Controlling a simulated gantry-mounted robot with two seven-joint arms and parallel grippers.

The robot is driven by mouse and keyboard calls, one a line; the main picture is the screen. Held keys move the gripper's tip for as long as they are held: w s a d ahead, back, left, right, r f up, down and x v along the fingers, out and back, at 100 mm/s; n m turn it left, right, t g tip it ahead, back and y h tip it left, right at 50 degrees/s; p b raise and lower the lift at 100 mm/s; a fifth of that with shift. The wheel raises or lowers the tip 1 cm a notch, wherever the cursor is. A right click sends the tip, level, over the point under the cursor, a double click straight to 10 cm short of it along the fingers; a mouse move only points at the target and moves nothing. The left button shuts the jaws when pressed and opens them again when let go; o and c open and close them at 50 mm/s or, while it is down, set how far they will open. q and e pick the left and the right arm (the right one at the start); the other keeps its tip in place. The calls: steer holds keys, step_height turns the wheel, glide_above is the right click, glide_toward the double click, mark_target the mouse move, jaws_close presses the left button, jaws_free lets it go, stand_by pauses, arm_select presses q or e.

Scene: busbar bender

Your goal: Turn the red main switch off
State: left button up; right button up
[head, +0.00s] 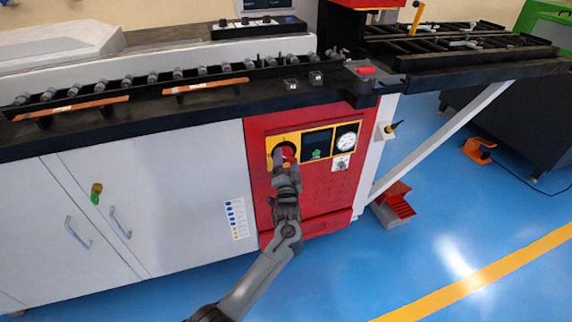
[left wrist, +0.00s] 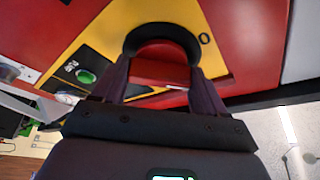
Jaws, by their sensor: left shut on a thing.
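The red main switch (head: 288,151) sits on a yellow plate (head: 274,142) at the upper left of the red panel on the machine's front. My left gripper (head: 286,160) is at the switch, its fingers reaching up to it from below. In the left wrist view, the red switch handle (left wrist: 160,68) lies between the two fingers of my left gripper (left wrist: 162,80), inside a black ring. The gripper is shut on the handle. A "0" mark shows on the yellow plate beside the ring. My right gripper is not in view.
A green button (head: 317,154) and a round gauge (head: 346,141) are right of the switch. A white cabinet (head: 180,190) stands to the left. A red foot pedal (head: 398,204) is on the blue floor at right. The floor in front is clear.

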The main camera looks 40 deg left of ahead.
arm_select(q)
steer(key=n+g+y+b, duration=0.1)
steer(key=n+b, duration=0.1)
steer(key=n, duration=0.1)
steer(key=n+g+y+b, duration=0.1)
steer(key=n+y+b, duration=0.1)
steer(key=n, duration=0.2)
steer(key=n+y+b, duration=0.1)
steer(key=n+b, duration=0.1)
steer(key=n, duration=0.1)
steer(key=shift+w+d+f+n+g+y+b, duration=0.15)
steer(key=shift+f+n+g+y+b, duration=0.1)
steer(key=shift+n+g+y+b, duration=0.15)
steer(key=shift+r+n+g+y+b, duration=0.2)
steer(key=shift+n+g+y+b, duration=0.35)
steer(key=shift+n, duration=0.65)
steer(key=o, duration=1.1)
steer(key=shift+c, duration=0.2)
steer(key=shift+h, duration=0.25)
steer(key=shift+d+f, duration=0.1)
steer(key=shift+f, duration=0.05)
